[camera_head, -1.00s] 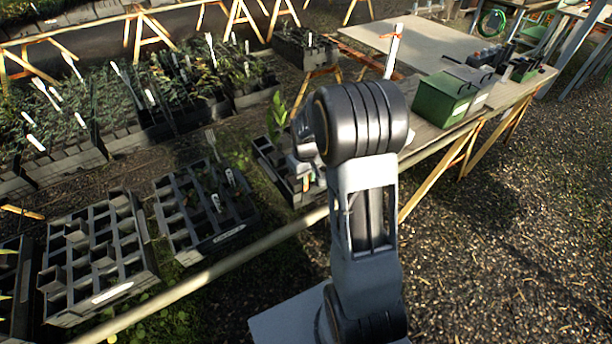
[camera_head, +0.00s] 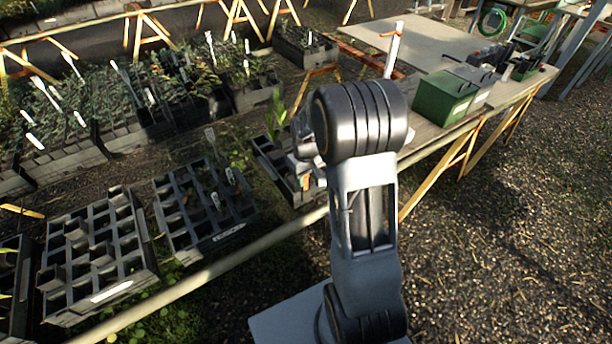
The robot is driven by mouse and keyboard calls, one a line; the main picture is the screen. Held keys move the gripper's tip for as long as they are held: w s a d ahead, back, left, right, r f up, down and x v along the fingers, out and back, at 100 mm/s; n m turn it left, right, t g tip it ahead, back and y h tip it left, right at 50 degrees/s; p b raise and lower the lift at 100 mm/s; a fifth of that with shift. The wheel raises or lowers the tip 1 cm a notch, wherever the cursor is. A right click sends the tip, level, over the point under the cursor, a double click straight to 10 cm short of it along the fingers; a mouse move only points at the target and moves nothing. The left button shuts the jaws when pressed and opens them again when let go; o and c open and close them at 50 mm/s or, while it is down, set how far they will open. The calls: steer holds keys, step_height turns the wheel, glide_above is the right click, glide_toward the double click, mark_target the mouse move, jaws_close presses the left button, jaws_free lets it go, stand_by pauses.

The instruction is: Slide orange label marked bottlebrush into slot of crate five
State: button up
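My arm stands in front of a grey crate (camera_head: 270,160) at centre and covers its right side. My gripper (camera_head: 303,150) is mostly hidden behind my arm's round joint, and its fingers cannot be made out. A small orange patch (camera_head: 305,183) shows low beside my arm, over that crate; it may be the orange label, but no writing can be read. A second slotted crate (camera_head: 228,234) with several pale labels stands to the left. A third slotted crate (camera_head: 110,291) stands farther left. Their front plates are too small to read, so I cannot tell which is crate five.
A pale rail (camera_head: 200,279) runs along the crates' near side. A green box (camera_head: 443,98) stands on the table (camera_head: 425,50) at upper right. Several planted trays (camera_head: 70,152) with white labels fill the back left. The gravel (camera_head: 500,240) at right is clear.

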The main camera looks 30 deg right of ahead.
steer(key=shift+r, duration=0.15)
step_height(320, 180, up, 14)
steer(key=shift+f, duration=0.2)
stand_by(0.4)
stand_by(0.5)
steer(key=s+a+t, duration=0.1)
steer(key=s+a, duration=0.4)
steer(key=s, duration=0.3)
steer(key=s+a+r+m+t, duration=0.1)
steer(key=s+a, duration=0.3)
steer(key=s, duration=0.4)
steer(key=shift+a+t, duration=0.4)
steer(key=shift+t, duration=0.4)
